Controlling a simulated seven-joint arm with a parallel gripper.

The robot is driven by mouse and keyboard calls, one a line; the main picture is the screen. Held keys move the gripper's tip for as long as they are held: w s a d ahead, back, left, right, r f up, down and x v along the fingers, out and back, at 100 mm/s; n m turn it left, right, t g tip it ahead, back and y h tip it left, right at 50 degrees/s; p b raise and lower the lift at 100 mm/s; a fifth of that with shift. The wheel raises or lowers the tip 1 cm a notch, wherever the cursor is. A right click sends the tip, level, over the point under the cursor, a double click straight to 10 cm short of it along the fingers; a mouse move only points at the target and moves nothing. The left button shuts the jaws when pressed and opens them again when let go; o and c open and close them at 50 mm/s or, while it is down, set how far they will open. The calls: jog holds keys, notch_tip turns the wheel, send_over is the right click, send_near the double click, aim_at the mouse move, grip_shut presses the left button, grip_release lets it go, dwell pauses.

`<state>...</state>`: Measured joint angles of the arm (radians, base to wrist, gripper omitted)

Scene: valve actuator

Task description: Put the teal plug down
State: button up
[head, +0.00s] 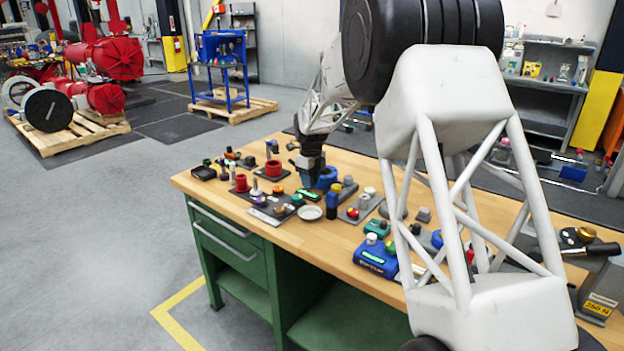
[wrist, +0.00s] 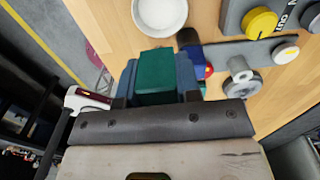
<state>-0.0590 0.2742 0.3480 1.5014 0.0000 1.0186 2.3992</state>
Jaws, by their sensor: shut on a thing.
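The teal plug (wrist: 156,74) shows in the wrist view as a dark green-teal block. My gripper (wrist: 157,78) is shut on it, with a blue finger pad on each side. The plug's lower end is hidden, so I cannot tell whether it touches anything. In the head view my gripper (head: 313,172) points down over the far part of the wooden workbench (head: 340,244), among several small parts. I cannot make out the plug there.
A white round dish (wrist: 160,13) lies just beyond the plug; it also shows in the head view (head: 310,213). A grey fixture with a yellow knob (wrist: 259,22) stands to its right. A blue box (head: 375,257) sits near the bench's front edge. Small parts crowd the bench.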

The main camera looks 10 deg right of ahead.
jog(key=shift+f, duration=0.2)
dwell(0.5)
jog(key=shift+f, duration=4.7)
jog(key=o, duration=1.1)
jog(key=shift+r, duration=3.45)
